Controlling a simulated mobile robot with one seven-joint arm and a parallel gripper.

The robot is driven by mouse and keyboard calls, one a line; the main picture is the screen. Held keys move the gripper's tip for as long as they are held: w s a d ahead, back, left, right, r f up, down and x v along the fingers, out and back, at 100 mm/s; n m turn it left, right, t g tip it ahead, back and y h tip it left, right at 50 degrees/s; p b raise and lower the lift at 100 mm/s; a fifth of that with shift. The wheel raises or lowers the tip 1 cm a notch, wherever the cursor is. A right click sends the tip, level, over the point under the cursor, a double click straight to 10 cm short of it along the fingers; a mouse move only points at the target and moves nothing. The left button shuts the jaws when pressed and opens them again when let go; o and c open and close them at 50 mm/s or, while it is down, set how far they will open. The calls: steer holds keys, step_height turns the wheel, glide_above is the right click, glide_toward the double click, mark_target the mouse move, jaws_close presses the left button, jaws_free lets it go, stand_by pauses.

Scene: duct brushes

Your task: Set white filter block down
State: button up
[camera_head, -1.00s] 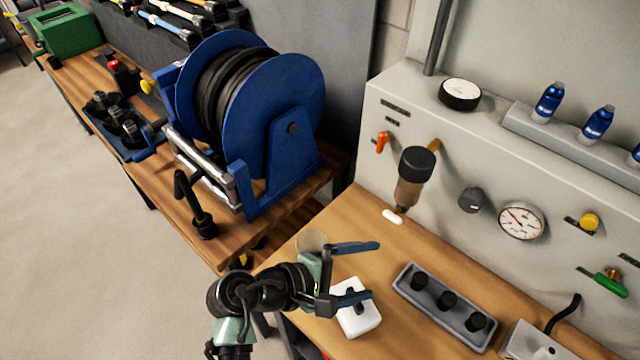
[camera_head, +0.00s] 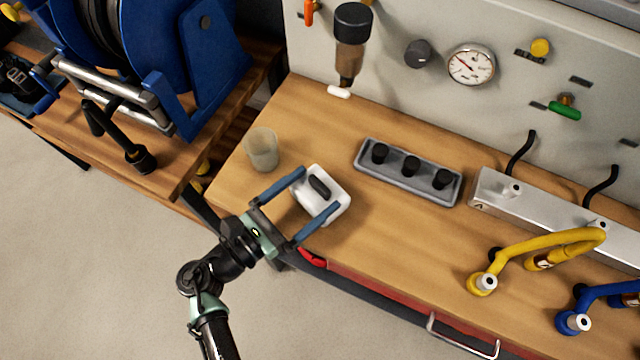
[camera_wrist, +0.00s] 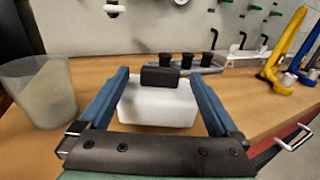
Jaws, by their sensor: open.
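The white filter block (camera_head: 327,205) with a dark handle on top rests on the wooden bench near its front left edge. It also shows in the wrist view (camera_wrist: 158,108). My gripper (camera_head: 318,190) is open, its two blue fingers on either side of the block. In the wrist view the fingers (camera_wrist: 160,95) stand to the left and right of the block with small gaps visible.
A translucent cup (camera_head: 262,150) stands just left of the block. A grey tray with several black knobs (camera_head: 408,172) lies to the right. Bare wood (camera_head: 400,240) lies between.

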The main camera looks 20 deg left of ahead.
mark_target(323, 182)
steer(key=x, duration=0.3)
steer(key=p+x, duration=0.1)
steer(key=x, duration=0.1)
steer(key=shift+w+d+r, duration=0.15)
steer(key=shift+w+r, duration=0.1)
steer(key=shift+r, duration=0.05)
steer(key=c, duration=1.4)
steer(key=shift+r, duration=0.1)
jaws_close()
